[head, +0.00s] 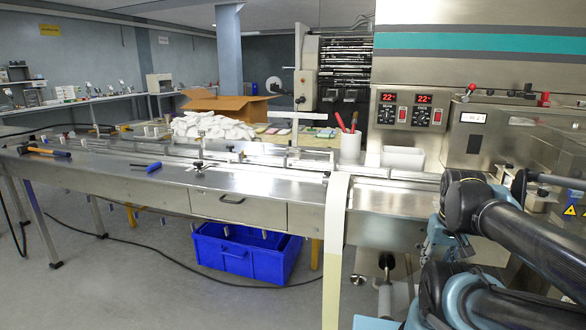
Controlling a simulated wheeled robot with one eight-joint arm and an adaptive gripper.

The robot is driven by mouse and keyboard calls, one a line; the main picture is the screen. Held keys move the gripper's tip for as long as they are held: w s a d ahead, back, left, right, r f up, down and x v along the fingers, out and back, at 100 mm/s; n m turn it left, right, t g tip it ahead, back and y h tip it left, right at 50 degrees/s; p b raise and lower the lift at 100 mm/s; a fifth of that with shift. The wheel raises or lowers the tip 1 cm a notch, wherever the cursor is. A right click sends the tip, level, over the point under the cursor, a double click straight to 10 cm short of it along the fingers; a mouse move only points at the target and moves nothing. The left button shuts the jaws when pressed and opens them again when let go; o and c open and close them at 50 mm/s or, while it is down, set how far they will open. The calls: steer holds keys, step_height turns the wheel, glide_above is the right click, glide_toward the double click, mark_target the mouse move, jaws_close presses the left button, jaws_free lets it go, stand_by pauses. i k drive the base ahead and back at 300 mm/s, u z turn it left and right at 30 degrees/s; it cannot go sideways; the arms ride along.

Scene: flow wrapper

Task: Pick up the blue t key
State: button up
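The blue t key (154,167) appears to be the small tool with a blue handle lying on the steel table (130,183), left of the middle of its front part. A thin shaft seems to run left from the handle, but it is too small to make out fully. My arm is at the lower right, far from this tool. My gripper cannot be made out in this view, so whether it is open or shut does not show.
A hammer-like tool (48,152) lies at the table's left end. A steel guide rail runs along the table behind the blue tool. A blue crate (240,260) sits on the floor below. A white cup with red-handled tools (350,146) stands right of centre.

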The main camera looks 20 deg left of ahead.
mark_target(149, 168)
steer(key=u, duration=2.05)
steer(key=k, duration=0.6)
steer(key=u, duration=0.4)
steer(key=i, duration=1.8)
steer(key=z, duration=0.7)
